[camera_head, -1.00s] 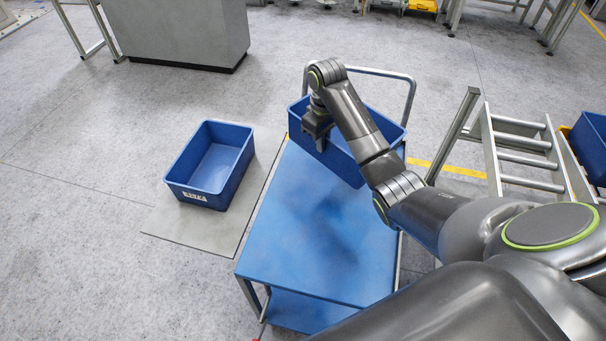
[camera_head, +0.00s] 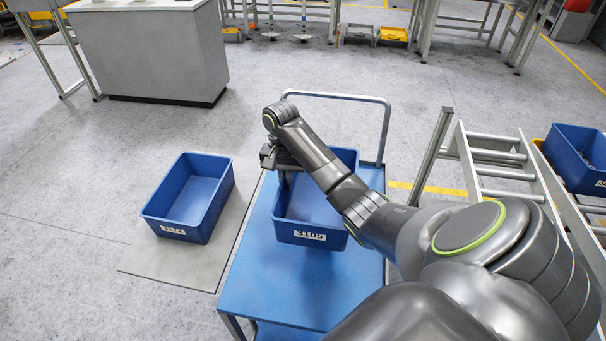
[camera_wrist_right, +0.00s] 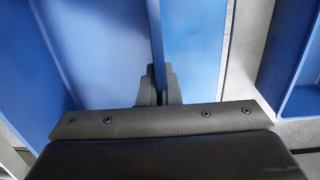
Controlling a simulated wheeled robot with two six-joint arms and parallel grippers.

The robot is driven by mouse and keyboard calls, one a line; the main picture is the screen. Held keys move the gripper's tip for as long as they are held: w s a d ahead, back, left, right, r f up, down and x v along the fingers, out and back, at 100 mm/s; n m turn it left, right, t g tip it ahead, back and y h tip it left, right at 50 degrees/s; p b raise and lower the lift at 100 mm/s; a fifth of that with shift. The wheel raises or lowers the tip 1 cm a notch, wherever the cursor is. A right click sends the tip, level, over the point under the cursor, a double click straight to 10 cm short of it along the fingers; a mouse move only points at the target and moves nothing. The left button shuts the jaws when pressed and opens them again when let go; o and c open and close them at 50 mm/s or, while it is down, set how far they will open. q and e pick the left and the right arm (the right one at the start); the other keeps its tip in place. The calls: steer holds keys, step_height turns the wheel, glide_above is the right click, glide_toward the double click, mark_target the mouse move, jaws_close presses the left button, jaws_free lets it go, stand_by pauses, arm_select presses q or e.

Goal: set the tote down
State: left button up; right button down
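A blue tote (camera_head: 309,237) with a white label on its near side is over the far part of the blue cart (camera_head: 300,290). It looks level; whether its base rests on the cart top is hard to tell. My right gripper (camera_head: 283,178) is at the tote's left rim, and my forearm hides part of the tote's right side. In the right wrist view, the fingers (camera_wrist_right: 162,84) straddle the thin blue tote wall (camera_wrist_right: 157,40) and appear shut on it. My left gripper is out of view.
Another blue tote (camera_head: 190,196) stands empty on a grey mat (camera_head: 190,266) left of the cart. A ladder-like metal frame (camera_head: 495,165) and a third blue tote (camera_head: 578,155) are to the right. The cart handle (camera_head: 386,125) rises behind. The near cart top is clear.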

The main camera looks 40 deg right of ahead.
step_height(320, 180, down, 3)
steer(key=shift+r+b, duration=0.15)
steer(key=shift+b, duration=0.9)
step_height(320, 180, down, 7)
steer(key=shift+r+p, duration=0.1)
steer(key=shift+p, duration=0.2)
steer(key=c, duration=1.6)
jaws_free()
steer(key=shift+c, duration=0.2)
step_height(320, 180, up, 7)
step_height(320, 180, up, 5)
steer(key=p, duration=0.4)
glide_above(287, 205)
steer(key=w+d, duration=0.2)
steer(key=w, duration=0.1)
steer(key=shift+s+a, duration=0.2)
steer(key=shift+s, duration=0.05)
